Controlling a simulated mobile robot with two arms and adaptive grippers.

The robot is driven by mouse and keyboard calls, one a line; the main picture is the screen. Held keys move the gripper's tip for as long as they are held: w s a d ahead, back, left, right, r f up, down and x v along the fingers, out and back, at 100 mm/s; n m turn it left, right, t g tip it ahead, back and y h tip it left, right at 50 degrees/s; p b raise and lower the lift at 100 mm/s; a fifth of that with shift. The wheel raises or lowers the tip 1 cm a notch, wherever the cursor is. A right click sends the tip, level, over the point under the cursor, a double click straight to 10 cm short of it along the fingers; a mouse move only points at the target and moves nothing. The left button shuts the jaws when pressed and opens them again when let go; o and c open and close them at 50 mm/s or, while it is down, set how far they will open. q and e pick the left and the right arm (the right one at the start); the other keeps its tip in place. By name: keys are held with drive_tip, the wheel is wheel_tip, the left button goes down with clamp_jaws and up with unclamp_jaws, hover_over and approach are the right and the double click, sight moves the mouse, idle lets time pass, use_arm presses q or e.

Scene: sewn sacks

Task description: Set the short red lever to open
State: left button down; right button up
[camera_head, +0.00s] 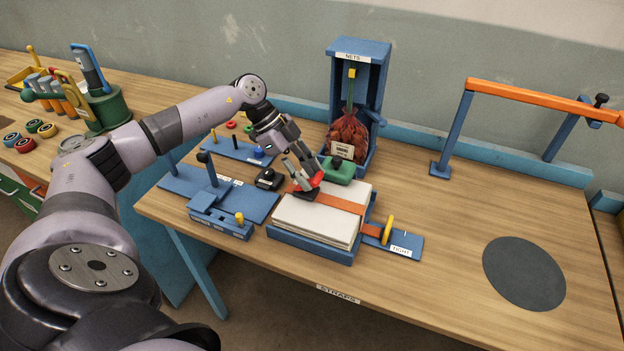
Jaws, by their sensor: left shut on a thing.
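The short red lever (315,180) stands at the back left of the strap station, near the top of the orange strap (340,201) that runs over a pale stack (318,220). My left gripper (305,180) reaches down from the left and is shut on the lever. The fingers hide part of the lever and its pivot, so its exact angle is hard to tell. A dark piece (304,194) sits just below the fingertips at the strap. My right gripper is not in view.
A green block (339,170) is close behind the gripper, and a blue stand with a red net sack (347,136) is farther back. A yellow handle (387,229) marked TIGHT is on the right. Blue fixtures (221,217) stand left. The table's right middle is clear around a grey disc (523,273).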

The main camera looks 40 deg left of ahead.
use_arm(q)
drive_tip(key=h, duration=0.1)
drive_tip(key=a+h+b, duration=0.1)
drive_tip(key=h, duration=0.1)
drive_tip(key=shift+s+a+f+t+h, duration=0.25)
drive_tip(key=shift+s+t+h, duration=0.05)
drive_tip(key=shift+s+h, duration=0.1)
drive_tip(key=shift+s+a+t+h+b, duration=0.1)
drive_tip(key=shift+a+t+h+b, duration=0.25)
drive_tip(key=shift+h+b, duration=0.5)
drive_tip(key=shift+s+a+t+h+b, duration=0.15)
drive_tip(key=shift+a+h+b, duration=0.4)
drive_tip(key=shift+h, duration=0.5)
drive_tip(key=shift+d, duration=0.1)
drive_tip(key=c, duration=1.5)
unclamp_jaws()
drive_tip(key=o, duration=0.4)
drive_tip(key=shift+r, duration=0.2)
drive_tip(key=shift+o, duration=0.3)
drive_tip(key=shift+w, duration=0.1)
